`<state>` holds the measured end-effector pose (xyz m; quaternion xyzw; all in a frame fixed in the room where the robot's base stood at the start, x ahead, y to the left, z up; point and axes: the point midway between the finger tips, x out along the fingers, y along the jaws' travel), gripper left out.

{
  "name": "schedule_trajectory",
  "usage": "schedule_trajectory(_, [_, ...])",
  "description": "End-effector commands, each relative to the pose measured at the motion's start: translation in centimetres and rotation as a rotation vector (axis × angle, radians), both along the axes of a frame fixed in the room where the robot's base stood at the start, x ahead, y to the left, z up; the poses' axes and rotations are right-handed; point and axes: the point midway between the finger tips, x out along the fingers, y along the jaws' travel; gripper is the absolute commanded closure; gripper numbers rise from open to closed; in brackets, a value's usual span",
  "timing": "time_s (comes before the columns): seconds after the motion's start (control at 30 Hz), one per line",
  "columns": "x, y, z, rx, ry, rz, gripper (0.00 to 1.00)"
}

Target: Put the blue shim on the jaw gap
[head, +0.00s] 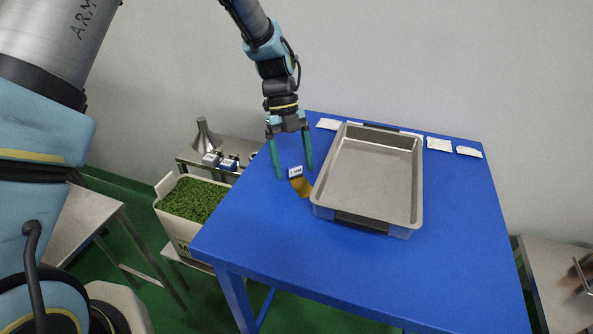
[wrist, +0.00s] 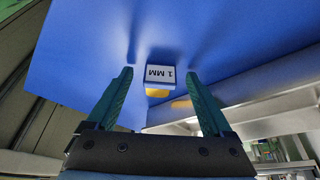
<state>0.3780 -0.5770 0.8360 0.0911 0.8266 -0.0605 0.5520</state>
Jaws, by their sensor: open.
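A small block with a white top marked "1 MM" and dark blue sides (head: 295,172) is over the blue table, left of the metal tray. A yellow-orange piece (head: 302,187) shows at its near side; I cannot tell if they are joined. My gripper (head: 294,174) points down with its green fingers apart, one on each side of the block. In the wrist view the block (wrist: 160,75) shows between the open fingertips, with space on both sides and the yellow piece (wrist: 157,92) below. I cannot make out which thing is the jaw gap.
The metal tray (head: 350,222) is close to the right finger. White packets (head: 439,144) lie along the table's back edge. Small labelled blocks (head: 228,164) and a funnel (head: 206,137) stand on a side table. A bin of green leaves (head: 190,200) stands at left. The blue table's front is clear.

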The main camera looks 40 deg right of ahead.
Motion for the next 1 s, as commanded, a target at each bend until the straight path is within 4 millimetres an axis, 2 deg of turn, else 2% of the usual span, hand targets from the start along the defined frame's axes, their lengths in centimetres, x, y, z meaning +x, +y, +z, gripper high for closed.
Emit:
schedule_trajectory(0.27, [-0.05, 0.03, -0.25, -0.001, -0.001, 0.0, 0.17])
schedule_trajectory(1.0, [-0.04, 0.03, -0.21, -0.001, -0.001, 0.0, 1.0])
